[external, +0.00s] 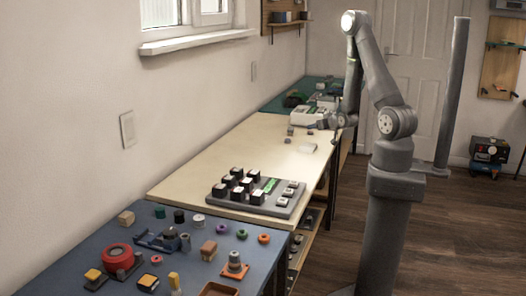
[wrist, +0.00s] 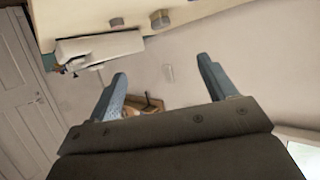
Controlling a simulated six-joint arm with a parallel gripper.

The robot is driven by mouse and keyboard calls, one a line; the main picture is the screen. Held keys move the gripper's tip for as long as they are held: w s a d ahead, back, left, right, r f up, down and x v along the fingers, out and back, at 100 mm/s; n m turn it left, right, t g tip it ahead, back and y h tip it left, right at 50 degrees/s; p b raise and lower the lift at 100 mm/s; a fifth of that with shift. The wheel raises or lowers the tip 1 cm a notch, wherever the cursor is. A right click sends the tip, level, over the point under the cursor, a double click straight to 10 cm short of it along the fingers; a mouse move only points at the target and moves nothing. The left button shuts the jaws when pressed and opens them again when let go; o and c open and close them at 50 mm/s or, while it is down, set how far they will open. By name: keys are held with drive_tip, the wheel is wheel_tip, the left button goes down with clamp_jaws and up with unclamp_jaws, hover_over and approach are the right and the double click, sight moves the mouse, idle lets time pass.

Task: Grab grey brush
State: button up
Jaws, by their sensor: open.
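I cannot pick out a grey brush with certainty in either view. My gripper (external: 336,122) is beside the far end of the cream table (external: 222,150), near its right edge. In the wrist view my gripper (wrist: 161,67) shows two blue-grey fingers spread apart with nothing held between them. Small grey blocks (external: 290,131) lie on the far part of the cream table, left of the gripper. A grey block (wrist: 117,22) and a brown-grey block (wrist: 160,20) show on the table surface at the top of the wrist view, beyond the fingertips.
A white device (external: 308,115) stands behind the gripper and also shows in the wrist view (wrist: 100,47). A grey tray (external: 284,210) with dark blocks sits at the table's near end. The blue table (external: 180,222) in front is crowded. The cream table's middle is clear.

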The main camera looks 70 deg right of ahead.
drive_tip(key=c, duration=0.4)
drive_tip(key=shift+o, duration=0.2)
drive_tip(key=w+d+f+y, duration=0.1)
drive_tip(key=w, duration=0.1)
drive_tip(key=w+m, duration=0.1)
drive_tip(key=w, duration=0.2)
drive_tip(key=w+d+f+g+y, duration=0.1)
drive_tip(key=w, duration=0.1)
drive_tip(key=shift+w+d+f+y, duration=0.3)
drive_tip(key=shift+w, duration=0.1)
drive_tip(key=w+g, duration=0.1)
drive_tip(key=w+d+m+y, duration=0.1)
drive_tip(key=w, duration=0.1)
drive_tip(key=w+d+m+g, duration=0.1)
drive_tip(key=w, duration=0.1)
drive_tip(key=shift+w+d+r+g, duration=0.1)
drive_tip(key=shift+r+g, duration=0.1)
drive_tip(key=shift+g, duration=0.1)
drive_tip(key=w+d+r+m+g, duration=0.2)
drive_tip(key=w+r+g, duration=0.1)
drive_tip(key=m+g, duration=0.3)
approach(294, 125)
drive_tip(key=shift+y, duration=0.3)
drive_tip(key=x, duration=0.4)
drive_tip(key=shift+s+d+r, duration=0.1)
drive_tip(key=shift+s+d, duration=0.15)
drive_tip(key=shift+d, duration=0.1)
drive_tip(key=shift+x, duration=3)
